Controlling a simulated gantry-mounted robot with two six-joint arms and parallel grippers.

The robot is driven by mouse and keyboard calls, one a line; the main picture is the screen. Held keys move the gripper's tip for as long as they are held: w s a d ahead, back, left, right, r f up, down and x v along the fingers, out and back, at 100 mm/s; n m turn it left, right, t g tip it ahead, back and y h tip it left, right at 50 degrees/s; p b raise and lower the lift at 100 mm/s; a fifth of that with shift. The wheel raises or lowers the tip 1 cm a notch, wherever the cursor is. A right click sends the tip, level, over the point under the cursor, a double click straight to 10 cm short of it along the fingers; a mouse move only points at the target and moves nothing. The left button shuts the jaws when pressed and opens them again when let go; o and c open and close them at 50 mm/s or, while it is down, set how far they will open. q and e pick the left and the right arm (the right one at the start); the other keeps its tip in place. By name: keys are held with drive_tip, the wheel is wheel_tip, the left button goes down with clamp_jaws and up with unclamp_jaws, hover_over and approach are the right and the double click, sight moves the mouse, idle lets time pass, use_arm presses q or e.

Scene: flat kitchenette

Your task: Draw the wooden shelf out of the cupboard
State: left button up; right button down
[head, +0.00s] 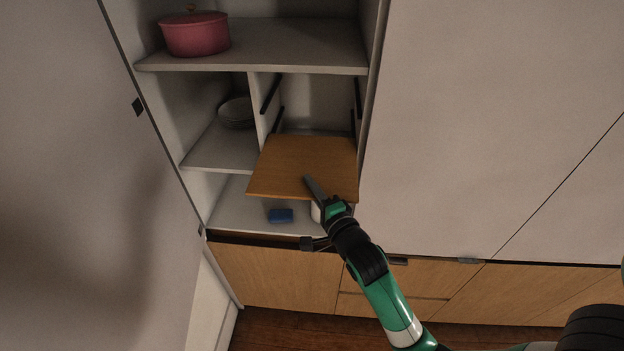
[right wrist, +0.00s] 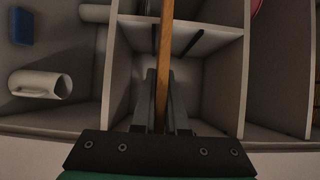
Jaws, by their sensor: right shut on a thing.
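The wooden shelf (head: 300,165) is a flat brown board in the right-hand compartment of the open cupboard (head: 300,50). Its front edge sticks out past the divider in the head view. My right gripper (head: 312,190) is at the shelf's front edge, right of its middle. In the right wrist view, the shelf (right wrist: 165,50) shows edge-on as a narrow strip between the two fingers of my right gripper (right wrist: 162,105), which are shut on it. Dark runners (head: 270,95) line the compartment walls above the shelf. My left gripper is not in view.
Below the wooden shelf are a blue object (head: 281,215) and a white mug (right wrist: 40,84). An open door (head: 70,170) is at the left; closed panels (head: 480,120) are at the right.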

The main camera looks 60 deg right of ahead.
sight(311, 199)
drive_tip(key=shift+s+a+r+b, duration=0.15)
drive_tip(key=shift+s+a, duration=0.15)
drive_tip(key=shift+a, duration=0.5)
drive_tip(key=shift+s+a+f+b, duration=0.15)
drive_tip(key=shift+s+a, duration=0.15)
drive_tip(key=shift+a, duration=0.5)
drive_tip(key=s+a+b, duration=0.1)
drive_tip(key=s+a, duration=0.2)
drive_tip(key=a, duration=0.5)
drive_tip(key=shift+a+r, duration=0.15)
drive_tip(key=shift+r, duration=0.1)
